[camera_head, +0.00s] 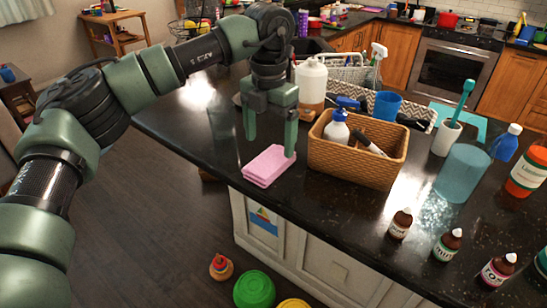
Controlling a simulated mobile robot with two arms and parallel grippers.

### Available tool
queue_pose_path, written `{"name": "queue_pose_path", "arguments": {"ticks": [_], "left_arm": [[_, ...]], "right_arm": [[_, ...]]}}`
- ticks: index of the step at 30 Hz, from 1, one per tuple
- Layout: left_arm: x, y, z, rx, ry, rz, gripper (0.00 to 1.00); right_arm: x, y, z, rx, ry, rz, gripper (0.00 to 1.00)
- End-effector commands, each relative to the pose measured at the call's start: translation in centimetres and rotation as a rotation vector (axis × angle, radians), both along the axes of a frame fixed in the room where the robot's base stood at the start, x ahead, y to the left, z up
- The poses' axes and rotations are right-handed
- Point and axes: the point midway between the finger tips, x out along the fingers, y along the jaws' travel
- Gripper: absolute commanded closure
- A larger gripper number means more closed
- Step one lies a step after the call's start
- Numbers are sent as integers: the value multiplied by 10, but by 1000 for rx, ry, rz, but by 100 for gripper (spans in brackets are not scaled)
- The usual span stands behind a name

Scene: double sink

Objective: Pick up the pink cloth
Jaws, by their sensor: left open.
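The pink cloth (268,166) lies folded flat on the black counter, near its front left edge and just left of a wicker basket. My left gripper (270,143) points down above and slightly behind the cloth. Its two green fingers are spread apart with nothing between them. The right finger comes down close to the cloth's right end; I cannot tell whether it touches. My right gripper is not in view.
The wicker basket (353,158) with bottles stands close right of the gripper. A soap bottle (311,84) stands behind it. Small brown bottles (400,223) and a blue-green cylinder (462,173) stand further right. The counter (205,120) left of the cloth is clear.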

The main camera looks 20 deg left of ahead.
Motion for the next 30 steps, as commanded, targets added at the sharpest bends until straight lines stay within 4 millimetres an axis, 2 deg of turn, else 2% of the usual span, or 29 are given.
{"name": "queue_pose_path", "arguments": {"ticks": [3, 7, 13, 18, 21, 28, 30], "left_arm": [[0, 1, -12, 0, 3, 0, 15], [2, 2, -29, 0, 5, -1, 15], [3, 2, -56, -2, 2, -1, 15], [3, 1, -60, -2, 0, -1, 15], [3, 1, -60, -2, 0, -1, 15], [3, 1, -60, -2, 0, -1, 79], [3, 1, -60, -2, 0, -1, 81]], "right_arm": [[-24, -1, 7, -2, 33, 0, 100], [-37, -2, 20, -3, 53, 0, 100], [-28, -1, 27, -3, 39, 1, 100], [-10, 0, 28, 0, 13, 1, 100], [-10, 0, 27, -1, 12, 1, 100], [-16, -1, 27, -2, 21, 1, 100], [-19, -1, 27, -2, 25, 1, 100]]}}
